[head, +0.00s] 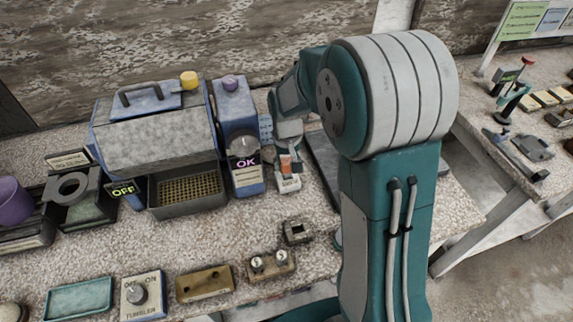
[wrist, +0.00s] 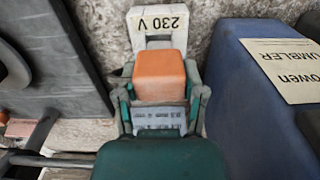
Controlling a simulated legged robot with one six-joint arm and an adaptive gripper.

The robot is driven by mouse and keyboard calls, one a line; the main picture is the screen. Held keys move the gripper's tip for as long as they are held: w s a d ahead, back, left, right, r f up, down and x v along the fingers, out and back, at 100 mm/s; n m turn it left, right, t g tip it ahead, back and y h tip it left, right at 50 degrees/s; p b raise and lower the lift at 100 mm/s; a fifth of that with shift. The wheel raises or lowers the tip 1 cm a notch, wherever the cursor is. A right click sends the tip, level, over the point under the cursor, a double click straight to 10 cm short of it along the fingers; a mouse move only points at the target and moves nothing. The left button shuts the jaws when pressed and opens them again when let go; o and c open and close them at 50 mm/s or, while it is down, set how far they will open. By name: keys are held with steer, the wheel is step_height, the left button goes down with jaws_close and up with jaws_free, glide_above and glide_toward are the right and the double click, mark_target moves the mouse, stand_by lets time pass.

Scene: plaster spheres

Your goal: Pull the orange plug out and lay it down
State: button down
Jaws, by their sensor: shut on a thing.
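The orange plug (wrist: 160,75) is a small block between the two fingers of my gripper (wrist: 159,88) in the wrist view. The fingers are shut on its sides. A pale socket block (wrist: 158,22) marked "230 V" is directly beyond the plug. The plug meets it or lies over its near part; I cannot tell how deep it sits. In the head view my gripper (head: 287,152) points down, with the orange plug (head: 285,167) low between the fingers. The socket block (head: 288,184) stands on the bench just below it.
The blue tumbler machine (head: 236,130) with a lit "OK" stands close left of my gripper. A dark flat plate (head: 322,165) lies to the right, partly behind my arm. A small dark square holder (head: 297,231) is in front. Speckled bench (head: 240,215) is bare between these and the machine.

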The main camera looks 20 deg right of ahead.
steer(key=shift+r, duration=1)
stand_by(0.7)
steer(key=r, duration=0.1)
glide_above(296, 208)
steer(key=shift+w, duration=0.1)
steer(key=shift+f, duration=2.85)
steer(key=shift+f, duration=0.6)
